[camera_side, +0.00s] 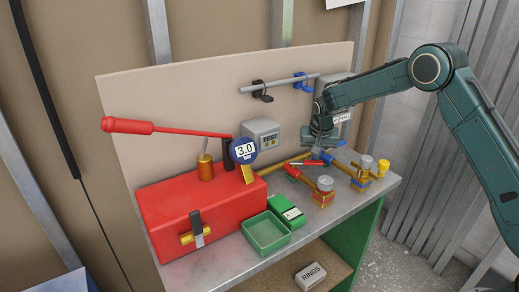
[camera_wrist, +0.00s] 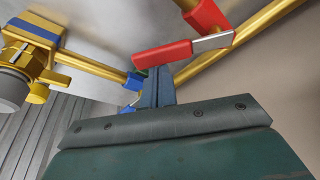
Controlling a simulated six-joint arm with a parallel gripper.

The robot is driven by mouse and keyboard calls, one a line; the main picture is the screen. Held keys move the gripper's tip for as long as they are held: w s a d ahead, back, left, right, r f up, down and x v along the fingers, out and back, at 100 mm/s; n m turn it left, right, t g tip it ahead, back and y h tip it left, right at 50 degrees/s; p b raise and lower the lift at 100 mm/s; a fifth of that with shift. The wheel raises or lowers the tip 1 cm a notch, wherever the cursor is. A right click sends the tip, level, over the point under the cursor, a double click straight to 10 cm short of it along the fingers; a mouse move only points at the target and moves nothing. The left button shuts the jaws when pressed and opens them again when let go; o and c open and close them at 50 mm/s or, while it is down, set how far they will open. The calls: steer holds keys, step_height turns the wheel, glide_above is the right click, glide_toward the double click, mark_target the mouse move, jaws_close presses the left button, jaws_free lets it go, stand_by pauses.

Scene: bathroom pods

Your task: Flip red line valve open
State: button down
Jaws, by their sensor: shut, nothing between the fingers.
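The red line valve shows a red lever (camera_side: 303,163) with a bare metal part, on a brass pipe at the bench's right half. In the wrist view the lever's red grip (camera_wrist: 162,56) lies just beyond my fingertips, and its red body (camera_wrist: 205,16) is above it. The lever sits at an angle across the brass pipe. My gripper (camera_side: 318,148) is over the pipes near the blue lever (camera_side: 325,157). Its fingers (camera_wrist: 154,82) are shut and empty, close to the red grip; contact cannot be told.
A red pump box (camera_side: 165,215) with a round 3.0 bar gauge (camera_side: 243,151) stands at left. A green tray (camera_side: 265,232) and green device (camera_side: 287,211) lie at the front. A TEST box (camera_side: 264,136) is on the back board. Brass fittings (camera_side: 362,178) stand at right.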

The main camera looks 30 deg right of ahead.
steer(key=m, duration=0.1)
steer(key=s+a+m, duration=0.1)
steer(key=m, duration=0.1)
steer(key=shift+s+g+h, duration=0.3)
steer(key=shift+g, duration=0.1)
steer(key=s+a+m, duration=0.1)
steer(key=m, duration=0.1)
steer(key=shift+a+m+g, duration=0.15)
steer(key=shift+m+g, duration=0.15)
steer(key=shift+g, duration=0.1)
steer(key=a+m, duration=0.1)
steer(key=m, duration=0.1)
steer(key=s+a+m+g, duration=0.1)
steer(key=m, duration=0.1)
steer(key=shift+s+h, duration=0.15)
steer(key=shift+h, duration=0.25)
steer(key=shift+s+a, duration=0.1)
steer(key=shift+a, duration=0.35)
steer(key=v, duration=1)
steer(key=shift+r, duration=0.15)
